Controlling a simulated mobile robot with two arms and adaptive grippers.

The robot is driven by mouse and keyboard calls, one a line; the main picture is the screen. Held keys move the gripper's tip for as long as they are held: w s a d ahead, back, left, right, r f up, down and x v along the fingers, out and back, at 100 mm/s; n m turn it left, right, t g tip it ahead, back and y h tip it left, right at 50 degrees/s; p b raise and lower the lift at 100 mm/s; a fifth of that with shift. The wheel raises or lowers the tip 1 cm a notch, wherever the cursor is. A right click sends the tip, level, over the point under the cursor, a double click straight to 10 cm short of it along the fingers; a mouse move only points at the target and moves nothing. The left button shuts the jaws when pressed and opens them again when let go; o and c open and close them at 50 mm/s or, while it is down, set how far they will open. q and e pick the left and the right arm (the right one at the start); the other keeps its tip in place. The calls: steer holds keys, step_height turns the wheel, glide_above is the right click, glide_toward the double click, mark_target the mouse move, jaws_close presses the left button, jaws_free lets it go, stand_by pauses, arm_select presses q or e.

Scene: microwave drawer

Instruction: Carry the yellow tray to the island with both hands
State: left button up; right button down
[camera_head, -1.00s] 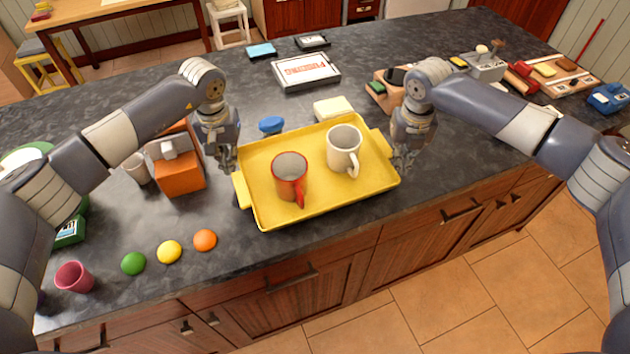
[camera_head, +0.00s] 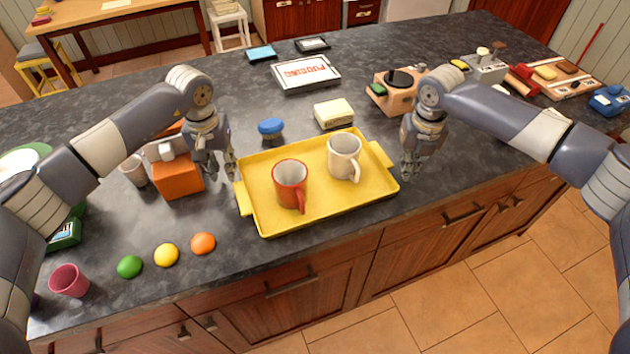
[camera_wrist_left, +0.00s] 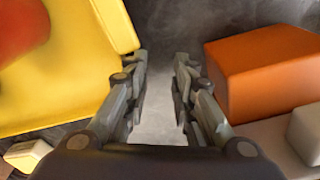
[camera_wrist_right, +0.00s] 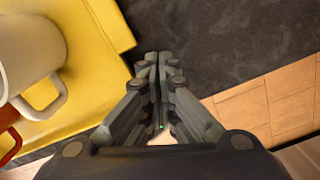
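The yellow tray (camera_head: 325,209) appears to rest flat on the dark countertop (camera_head: 480,135) of the island, close to its front edge. A red mug (camera_head: 290,186) and a white mug (camera_head: 343,157) stand upright on it. My left gripper (camera_head: 217,170) is just outside the tray's left handle (camera_head: 243,198), its fingers apart and empty. In the left wrist view the tray (camera_wrist_left: 70,75) is beside the fingers, not between them. My right gripper (camera_head: 411,168) is just outside the right handle (camera_head: 381,152). Its fingers (camera_wrist_right: 158,62) look closed together with nothing between them.
An orange block-shaped thing (camera_head: 180,180) stands close to my left gripper. A blue item (camera_head: 271,128) and a pale yellow box (camera_head: 334,113) are behind the tray. Several coloured balls (camera_head: 166,254) lie at front left.

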arm_select(q)
steer(key=shift+a, duration=0.15)
arm_select(e)
steer(key=c, duration=1.8)
jaws_free()
steer(key=shift+d, duration=0.15)
steer(key=shift+r, duration=0.1)
arm_select(q)
step_height(320, 180, up, 12)
steer(key=shift+s, duration=0.4)
arm_select(e)
steer(key=r, duration=1.1)
steer(key=shift+s+r, duration=0.35)
steer(key=shift+s, duration=0.05)
